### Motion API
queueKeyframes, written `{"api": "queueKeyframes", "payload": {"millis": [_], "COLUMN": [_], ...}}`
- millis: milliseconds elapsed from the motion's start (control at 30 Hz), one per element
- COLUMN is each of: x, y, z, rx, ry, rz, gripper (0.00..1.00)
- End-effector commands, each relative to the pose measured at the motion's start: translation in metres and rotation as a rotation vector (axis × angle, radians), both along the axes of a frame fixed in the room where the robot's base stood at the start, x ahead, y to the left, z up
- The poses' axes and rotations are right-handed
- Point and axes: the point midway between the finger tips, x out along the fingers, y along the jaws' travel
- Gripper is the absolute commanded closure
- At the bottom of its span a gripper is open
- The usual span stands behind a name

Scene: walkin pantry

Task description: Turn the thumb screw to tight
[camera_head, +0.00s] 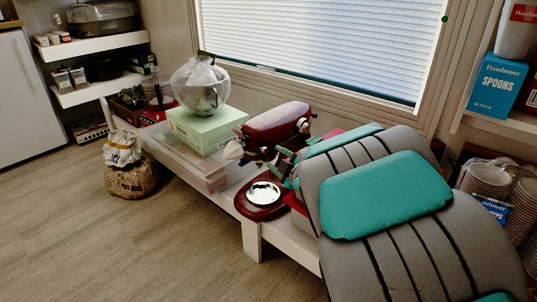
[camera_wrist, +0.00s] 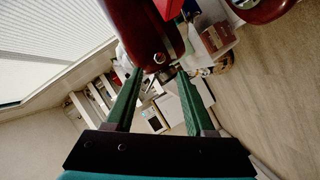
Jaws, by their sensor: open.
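The dark red stand mixer (camera_head: 272,120) stands on the low white bench, its round base plate (camera_head: 264,194) facing front. The mixer also fills the upper middle of the wrist view (camera_wrist: 143,28). A small silver knob, which looks like the thumb screw (camera_wrist: 159,58), sits at the end of the mixer's red body. My gripper (camera_wrist: 157,73) is open, with a green finger on each side of the knob in the picture. I cannot tell whether either finger touches it. In the head view my gripper (camera_head: 285,165) is partly hidden by my arm beside the mixer.
A pale green box (camera_head: 205,130) with a bagged bowl (camera_head: 200,86) on it stands left of the mixer. A clear bin (camera_head: 203,172) sits below the box. The window (camera_head: 320,45) is behind. The floor (camera_head: 120,240) at front left is clear.

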Motion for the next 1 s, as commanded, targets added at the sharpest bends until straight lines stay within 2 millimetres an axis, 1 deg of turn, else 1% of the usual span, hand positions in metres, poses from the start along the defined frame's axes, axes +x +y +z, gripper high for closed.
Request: {"api": "queueKeyframes", "payload": {"millis": [400,533,767,800,1000], "x": [0.047,0.054,0.056,0.056,0.056], "y": [0.026,0.029,0.030,0.030,0.030], "z": [-0.014,-0.016,-0.015,-0.015,-0.015], "rx": [-0.001,-0.001,-0.001,-0.001,0.000], "ry": [0.001,0.003,0.002,0.002,0.002], "rz": [0.000,-0.002,-0.002,-0.002,-0.001], "gripper": [0.46,0.46,0.46,0.47,0.69]}}
